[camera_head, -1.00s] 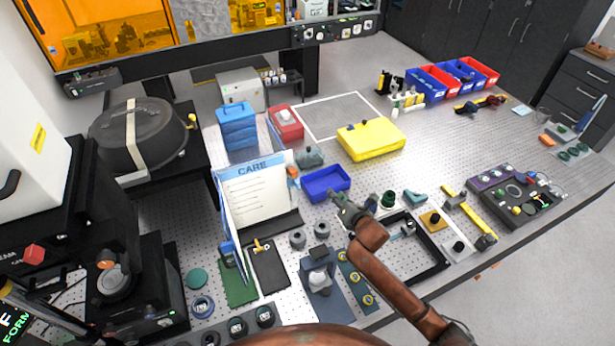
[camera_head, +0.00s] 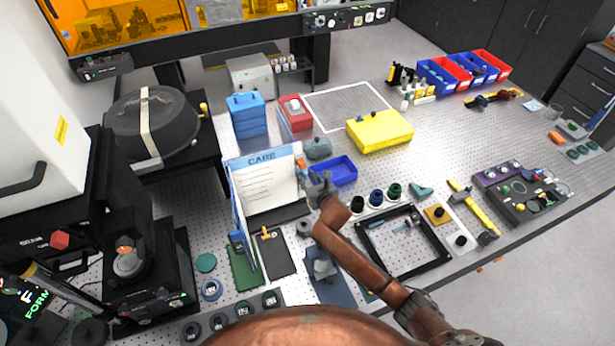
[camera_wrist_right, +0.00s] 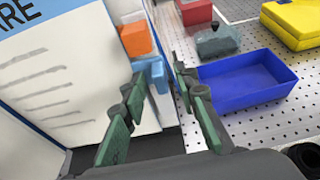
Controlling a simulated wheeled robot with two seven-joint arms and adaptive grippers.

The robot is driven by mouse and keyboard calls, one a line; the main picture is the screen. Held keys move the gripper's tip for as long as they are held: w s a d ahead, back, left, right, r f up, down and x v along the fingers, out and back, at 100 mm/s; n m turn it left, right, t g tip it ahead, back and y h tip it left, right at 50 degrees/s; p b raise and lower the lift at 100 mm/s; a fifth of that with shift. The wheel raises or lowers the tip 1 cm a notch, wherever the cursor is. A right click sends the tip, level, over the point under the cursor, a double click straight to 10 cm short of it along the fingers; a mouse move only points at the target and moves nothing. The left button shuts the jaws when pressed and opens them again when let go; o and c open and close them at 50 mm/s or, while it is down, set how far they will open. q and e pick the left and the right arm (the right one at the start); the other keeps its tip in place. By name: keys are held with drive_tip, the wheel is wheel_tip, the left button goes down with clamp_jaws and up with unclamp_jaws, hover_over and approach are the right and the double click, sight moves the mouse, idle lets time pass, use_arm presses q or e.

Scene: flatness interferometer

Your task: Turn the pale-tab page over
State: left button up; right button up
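The CARE page (camera_head: 268,185), white with a blue heading strip, stands upright in the flip stand on the bench; it also shows in the right wrist view (camera_wrist_right: 50,75). An orange tab (camera_wrist_right: 137,38) sticks out from its right edge, with a pale blue tab (camera_wrist_right: 156,74) just below it. My right gripper (camera_head: 321,182) is beside that edge. In the right wrist view its green-padded fingers (camera_wrist_right: 159,80) are apart, with the pale tab at the gap between their tips. I cannot tell whether they touch it. My left gripper is not in view.
A blue open bin (camera_head: 335,171) lies just right of my right gripper, with a grey-green object (camera_head: 317,149) behind it. A yellow case (camera_head: 380,131) stands farther back. Dark, blue and green knobs (camera_head: 376,197) and a black frame (camera_head: 442,255) lie to the right.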

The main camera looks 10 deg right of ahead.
drive_tip(key=shift+c, duration=0.7)
clamp_jaws()
